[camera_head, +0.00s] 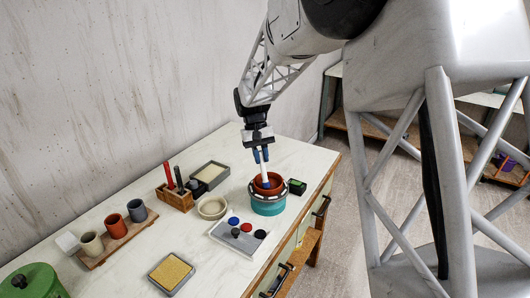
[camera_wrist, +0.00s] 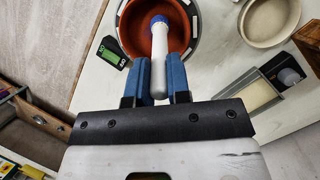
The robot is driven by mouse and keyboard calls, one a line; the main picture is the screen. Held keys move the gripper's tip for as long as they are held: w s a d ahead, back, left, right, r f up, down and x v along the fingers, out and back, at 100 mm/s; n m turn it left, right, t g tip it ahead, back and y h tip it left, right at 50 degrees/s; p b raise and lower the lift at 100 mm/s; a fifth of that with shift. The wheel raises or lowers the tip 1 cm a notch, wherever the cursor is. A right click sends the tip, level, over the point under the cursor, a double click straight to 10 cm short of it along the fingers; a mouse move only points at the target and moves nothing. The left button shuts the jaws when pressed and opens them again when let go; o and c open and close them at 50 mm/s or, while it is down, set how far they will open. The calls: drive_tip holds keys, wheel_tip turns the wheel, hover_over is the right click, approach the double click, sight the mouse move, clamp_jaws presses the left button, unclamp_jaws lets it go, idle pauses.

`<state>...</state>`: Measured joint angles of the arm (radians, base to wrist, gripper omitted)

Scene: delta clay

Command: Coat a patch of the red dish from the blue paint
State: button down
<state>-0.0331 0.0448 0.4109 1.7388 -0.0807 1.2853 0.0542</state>
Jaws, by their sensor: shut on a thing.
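The red dish (camera_head: 276,180) stands on a teal round stand with a pale rim (camera_head: 268,207). Its brown-red inside (camera_wrist: 133,30) shows in the wrist view, with no blue patch visible on the part I see. My gripper (camera_head: 261,156) is above the dish, shut on a white-handled tool (camera_head: 266,176). In the wrist view the blue fingers (camera_wrist: 157,85) clasp the tool's white handle (camera_wrist: 159,60). Its blue tip (camera_wrist: 159,20) points into the dish; I cannot tell whether it touches. The blue paint (camera_head: 233,221) is a round spot on a white palette (camera_head: 222,238).
A cream bowl (camera_head: 212,208) stands left of the dish. A small green-faced box (camera_head: 297,187) is close on its right. A wooden block with upright tools (camera_head: 174,197), grey trays, a cup board (camera_head: 122,241) and a green pot (camera_head: 32,282) stand further left.

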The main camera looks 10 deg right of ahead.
drive_tip(key=shift+w+d+r, duration=0.15)
drive_tip(key=shift+w+d, duration=0.05)
drive_tip(key=shift+d, duration=0.05)
drive_tip(key=shift+w+d+f, duration=0.2)
drive_tip(key=shift+w+d, duration=0.85)
wheel_tip(320, 180, up, 8)
drive_tip(key=shift+w+d, duration=0.2)
idle(0.6)
drive_tip(key=shift+f, duration=0.4)
drive_tip(key=shift+r, duration=0.1)
